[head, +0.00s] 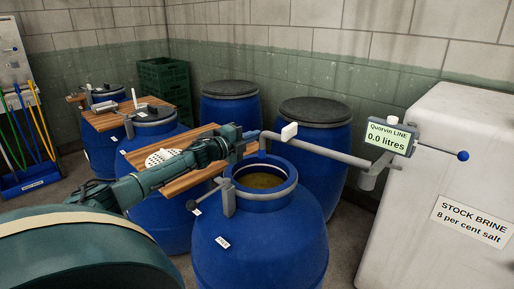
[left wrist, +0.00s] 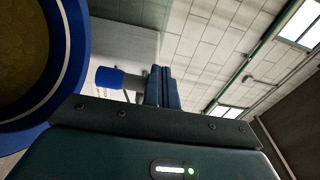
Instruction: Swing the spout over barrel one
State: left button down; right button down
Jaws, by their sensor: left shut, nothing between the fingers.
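The spout (head: 318,148) is a grey pipe on a bracket at the white tank. It has a white block grip (head: 289,131) and a blue tip (head: 262,144), which looks to be at the far rim of the open front barrel's mouth. The blue tip also shows in the left wrist view (left wrist: 108,77), beside my fingers. The front blue barrel (head: 258,240) holds yellowish liquid; its small label is too small to read surely. My left gripper (head: 241,149) is shut and empty, close left of the tip; I cannot tell if they touch. My right gripper is not in view.
A display (head: 390,136) reads 0.0 litres, beside a blue-knobbed lever (head: 462,156) on the white brine tank (head: 440,210). Lidded barrels (head: 318,140) stand behind. Wooden boards (head: 185,182) lie across barrels at left. A dark clamp (head: 228,197) sits on the front barrel's rim.

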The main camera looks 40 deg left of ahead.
pick_arm(q)
jog(key=s+a+b, duration=0.2)
jog(key=s+a, duration=0.1)
jog(key=a, duration=0.5)
jog(key=shift+s+a, duration=0.3)
jog(key=shift+s, duration=0.05)
